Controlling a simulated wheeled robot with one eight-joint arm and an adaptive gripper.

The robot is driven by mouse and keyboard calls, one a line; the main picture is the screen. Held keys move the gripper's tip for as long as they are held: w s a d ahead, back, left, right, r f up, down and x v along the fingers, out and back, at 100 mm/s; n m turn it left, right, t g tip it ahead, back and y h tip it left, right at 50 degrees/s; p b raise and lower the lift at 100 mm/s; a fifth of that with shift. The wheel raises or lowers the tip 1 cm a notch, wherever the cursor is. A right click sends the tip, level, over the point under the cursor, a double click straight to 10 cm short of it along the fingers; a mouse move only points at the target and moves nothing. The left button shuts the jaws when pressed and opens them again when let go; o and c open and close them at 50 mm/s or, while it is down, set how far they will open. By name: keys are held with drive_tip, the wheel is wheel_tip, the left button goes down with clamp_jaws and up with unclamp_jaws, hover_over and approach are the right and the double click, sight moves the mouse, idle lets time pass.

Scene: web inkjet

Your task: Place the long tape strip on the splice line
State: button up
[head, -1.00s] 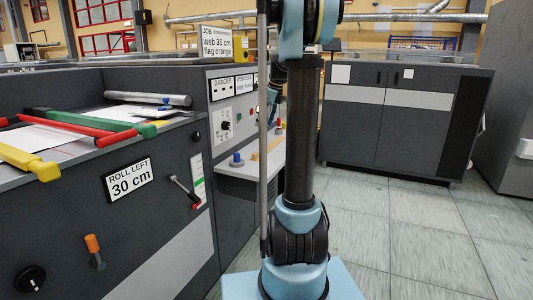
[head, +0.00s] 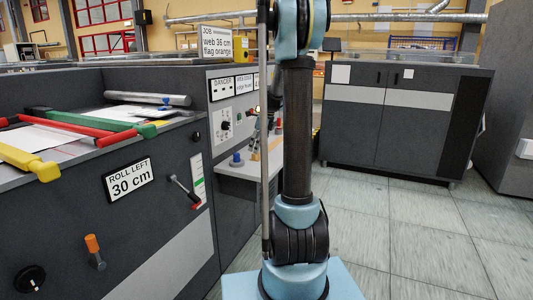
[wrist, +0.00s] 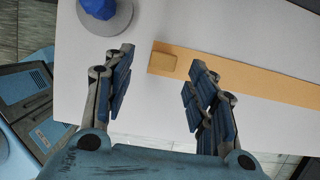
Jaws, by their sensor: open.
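A long tan tape strip (wrist: 250,75) lies flat on a pale shelf (wrist: 70,72) in the wrist view. A small raised tab (wrist: 163,62) sits at its left end. My gripper (wrist: 160,60) is open and empty, with its fingers on either side of the tab end as seen from above. I cannot tell how far above the shelf the fingertips are. In the head view the shelf (head: 236,172) juts from the dark machine, and my arm hides part of it.
A blue knob on a grey disc (wrist: 99,12) stands near the strip, and also shows in the head view (head: 237,159). Left are a white sheet (head: 40,138), red bar (head: 75,130), green bar (head: 120,132) and yellow bar (head: 25,160). Floor at right is clear.

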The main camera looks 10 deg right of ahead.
drive_tip(key=shift+x, duration=2.2)
drive_tip(key=shift+w+d, duration=0.1)
drive_tip(key=shift+d, duration=0.05)
drive_tip(key=c, duration=1)
drive_tip(key=shift+c, duration=0.2)
